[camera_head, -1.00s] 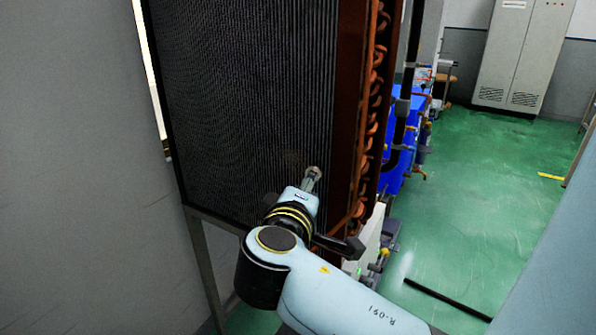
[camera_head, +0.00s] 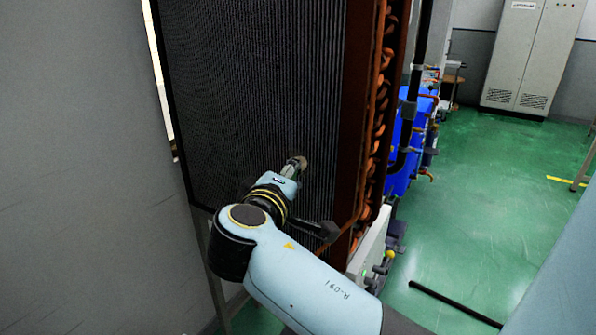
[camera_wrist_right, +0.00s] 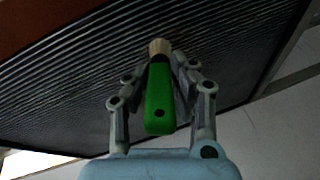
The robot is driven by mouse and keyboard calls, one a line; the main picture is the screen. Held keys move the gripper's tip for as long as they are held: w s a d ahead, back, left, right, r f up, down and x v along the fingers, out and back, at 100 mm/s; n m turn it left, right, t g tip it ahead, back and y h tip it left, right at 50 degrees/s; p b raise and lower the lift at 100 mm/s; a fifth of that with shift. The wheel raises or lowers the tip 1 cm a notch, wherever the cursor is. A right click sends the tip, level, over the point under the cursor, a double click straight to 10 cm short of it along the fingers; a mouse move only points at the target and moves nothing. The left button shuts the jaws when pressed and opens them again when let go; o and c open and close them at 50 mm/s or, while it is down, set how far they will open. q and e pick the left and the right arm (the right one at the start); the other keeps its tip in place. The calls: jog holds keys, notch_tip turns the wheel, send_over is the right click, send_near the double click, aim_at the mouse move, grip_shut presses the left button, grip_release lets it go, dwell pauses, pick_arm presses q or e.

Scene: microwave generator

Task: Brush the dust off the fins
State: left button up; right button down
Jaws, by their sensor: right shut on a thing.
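The dark fins (camera_head: 255,90) fill a tall upright panel in the head view, and they also span the right wrist view (camera_wrist_right: 90,75). My right gripper (camera_head: 297,163) is in front of the lower part of the panel. In the right wrist view my right gripper (camera_wrist_right: 160,75) is shut on a brush (camera_wrist_right: 159,98) with a green handle and pale bristles. The bristle end points at the fins and looks close to them; I cannot tell whether it touches. Dust is not clearly visible. My left gripper is not in view.
Copper tube bends (camera_head: 381,100) run down the panel's right side. Blue equipment (camera_head: 405,150) with pipes stands behind. A grey wall (camera_head: 80,150) is close on the left. Green floor (camera_head: 480,200) is open on the right, with a dark bar (camera_head: 455,303) lying on it.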

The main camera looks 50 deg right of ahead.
jog(key=shift+w+b, duration=0.85)
jog(key=shift+w, duration=2.35)
jog(key=shift+s+r+p, duration=0.25)
jog(key=shift+s+p, duration=0.3)
jog(key=shift+s, duration=0.5)
jog(key=shift+s+r+p, duration=0.2)
jog(key=shift+s+p, duration=0.4)
jog(key=shift+s, duration=0.5)
jog(key=shift+s+r+p, duration=0.25)
jog(key=shift+s+p, duration=0.3)
jog(key=shift+s, duration=0.5)
jog(key=shift+s+r+p, duration=0.85)
jog(key=shift+s+p, duration=0.3)
jog(key=shift+s, duration=1.1)
jog(key=w+b, duration=0.3)
jog(key=w, duration=0.8)
jog(key=shift+a, duration=0.2)
jog(key=shift+a+f, duration=0.1)
jog(key=shift+f, duration=0.05)
